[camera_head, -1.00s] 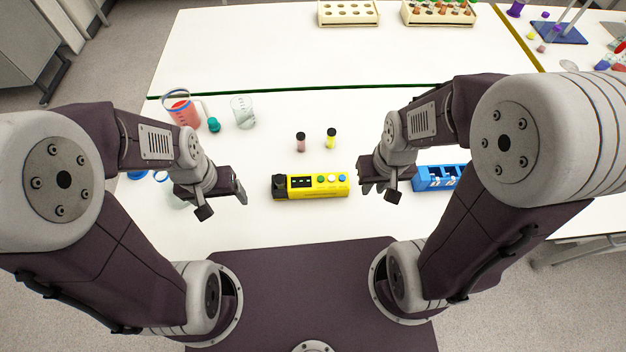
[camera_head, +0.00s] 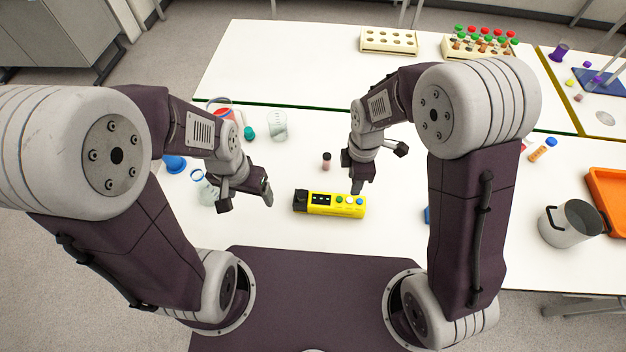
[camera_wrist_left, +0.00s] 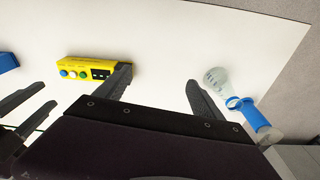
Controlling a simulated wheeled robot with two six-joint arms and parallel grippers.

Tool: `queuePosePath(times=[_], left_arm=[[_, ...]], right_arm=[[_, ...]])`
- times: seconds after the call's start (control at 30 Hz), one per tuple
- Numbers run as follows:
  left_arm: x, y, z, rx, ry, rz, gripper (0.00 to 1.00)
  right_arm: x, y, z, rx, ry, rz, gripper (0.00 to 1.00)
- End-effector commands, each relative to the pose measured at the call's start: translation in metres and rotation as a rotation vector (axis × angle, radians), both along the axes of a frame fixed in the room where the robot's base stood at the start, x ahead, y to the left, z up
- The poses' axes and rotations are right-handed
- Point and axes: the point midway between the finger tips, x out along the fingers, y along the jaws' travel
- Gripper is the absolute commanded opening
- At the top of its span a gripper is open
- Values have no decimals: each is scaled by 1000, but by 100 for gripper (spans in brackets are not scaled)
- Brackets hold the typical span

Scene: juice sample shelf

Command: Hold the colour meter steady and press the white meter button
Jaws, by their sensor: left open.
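The yellow colour meter (camera_head: 322,210) lies on the white table, its black block at the left end. The white button (camera_head: 349,201) sits on its top between a green and a blue button. The meter also shows in the left wrist view (camera_wrist_left: 88,62), beside one finger. My left gripper (camera_head: 267,194) is open and empty, left of the meter's black end and apart from it. My right gripper (camera_head: 358,186) is just behind the meter's button end, pointing down; its two fingers show slightly apart in the left wrist view (camera_wrist_left: 48,95). I see nothing between them.
A beaker (camera_head: 278,127) and a teal-capped item (camera_head: 249,133) stand further back left. A blue-ringed flask (camera_wrist_left: 216,79) is beside my left gripper. A steel pot (camera_head: 571,224) and orange tray (camera_head: 606,190) are at right.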

Motion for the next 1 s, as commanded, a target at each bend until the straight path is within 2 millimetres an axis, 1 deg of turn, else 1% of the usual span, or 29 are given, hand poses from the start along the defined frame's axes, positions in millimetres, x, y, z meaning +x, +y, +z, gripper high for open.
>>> queuePosePath(times=[0.07, 0.1, 0.17, 0.2, 0.27, 0.3, 0.4, 0.47, 0.5, 0.6, 0.7, 0.83, 0.93, 1.0], left_arm=[[16, 0, 7, 26, -39, -201, 78], [28, 0, 9, 47, -60, -335, 78], [49, -6, 8, 79, -74, -563, 78], [63, -13, 5, 100, -78, -725, 78], [83, -29, -7, 125, -70, -975, 78], [94, -42, -19, 135, -59, -1124, 78], [105, -71, -48, 132, -23, -1330, 78], [103, -85, -64, 120, 5, -1375, 78], [99, -91, -74, 112, 26, -1398, 78], [87, -99, -88, 95, 67, -1432, 78], [83, -103, -91, 92, 76, -1448, 78], [82, -104, -95, 91, 78, -1447, 78], [81, -103, -110, 89, 81, -1446, 78], [81, -103, -124, 89, 82, -1446, 78]], right_arm=[[0, 0, 0, 0, 0, -1, 36], [0, 0, 0, 0, 0, -1, 36], [0, 0, 0, 0, 0, -1, 36], [0, 0, 0, 0, 0, -1, 36], [0, 0, 0, 0, 0, -1, 36], [0, 0, 0, 0, -1, -1, 36], [0, 0, 0, 0, 0, -2, 36], [0, 0, 0, 0, 0, -2, 36], [0, 0, 0, 0, 0, -2, 36], [0, 0, 0, 0, 0, -2, 36], [0, 0, 0, 0, -1, -2, 36], [0, 0, 0, 0, -1, -2, 36], [0, 0, 0, 0, -1, -2, 36], [0, 0, 0, 0, -1, -2, 36]])
